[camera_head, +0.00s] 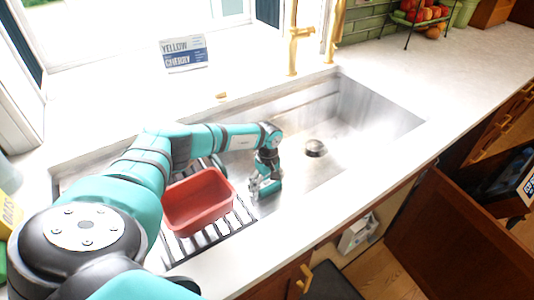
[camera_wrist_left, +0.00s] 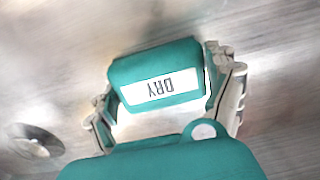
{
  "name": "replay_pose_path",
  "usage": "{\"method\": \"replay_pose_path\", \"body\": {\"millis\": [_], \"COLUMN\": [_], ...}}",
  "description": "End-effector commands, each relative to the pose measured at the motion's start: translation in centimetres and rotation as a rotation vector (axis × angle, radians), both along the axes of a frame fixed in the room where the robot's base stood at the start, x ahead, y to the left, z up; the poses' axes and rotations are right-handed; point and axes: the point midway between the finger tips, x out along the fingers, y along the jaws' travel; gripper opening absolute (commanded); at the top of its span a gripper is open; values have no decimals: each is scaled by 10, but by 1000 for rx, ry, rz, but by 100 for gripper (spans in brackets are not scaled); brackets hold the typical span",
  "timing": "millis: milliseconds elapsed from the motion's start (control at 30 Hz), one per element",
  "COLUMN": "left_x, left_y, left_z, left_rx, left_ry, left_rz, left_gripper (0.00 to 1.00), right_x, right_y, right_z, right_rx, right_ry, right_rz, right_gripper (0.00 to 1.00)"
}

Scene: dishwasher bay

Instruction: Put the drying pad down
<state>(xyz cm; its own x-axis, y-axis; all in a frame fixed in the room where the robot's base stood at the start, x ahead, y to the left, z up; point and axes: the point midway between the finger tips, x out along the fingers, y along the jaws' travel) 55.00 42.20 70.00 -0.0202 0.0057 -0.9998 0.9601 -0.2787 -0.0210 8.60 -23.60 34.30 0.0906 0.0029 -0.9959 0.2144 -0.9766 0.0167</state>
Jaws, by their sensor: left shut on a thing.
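The drying pad (camera_wrist_left: 125,72) is a teal block with a white label reading DRY, upside down in the left wrist view. My left gripper (camera_wrist_left: 163,88) has one finger on each side of it and is shut on it. In the head view my left gripper (camera_head: 265,188) points down inside the sink, just right of the red tub. The pad is hard to tell from the teal gripper there. Bare metal shows behind the pad in the wrist view; whether the pad touches it I cannot tell. My right gripper is not in view.
A red tub (camera_head: 199,200) sits on a dark slatted rack (camera_head: 240,214) over the sink's left part. The steel sink (camera_head: 370,120) has a drain (camera_head: 315,148) and free floor to the right. Gold taps (camera_head: 293,50) stand behind, near a YELLOW CHERRY sign (camera_head: 184,53).

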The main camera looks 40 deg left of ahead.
Motion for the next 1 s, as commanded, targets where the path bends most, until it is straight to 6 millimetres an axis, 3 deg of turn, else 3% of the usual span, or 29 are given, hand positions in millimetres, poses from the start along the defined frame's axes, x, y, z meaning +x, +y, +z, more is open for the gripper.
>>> {"method": "replay_pose_path", "body": {"millis": [333,367,467,833,1000], "left_x": [0,0,0,1,1], "left_y": [0,0,0,0,1], "left_z": [-4,-4,-3,4,33], "left_rx": [0,0,0,-1,0], "left_ry": [-1,-1,-1,-2,-4], "left_rz": [0,0,0,0,0], "left_gripper": [62,88,100,100,100], "right_x": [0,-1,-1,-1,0], "right_y": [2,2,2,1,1], "right_z": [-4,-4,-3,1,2], "right_rx": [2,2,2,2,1], "right_ry": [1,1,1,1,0], "right_rz": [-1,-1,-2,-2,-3], "right_gripper": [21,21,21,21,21]}}
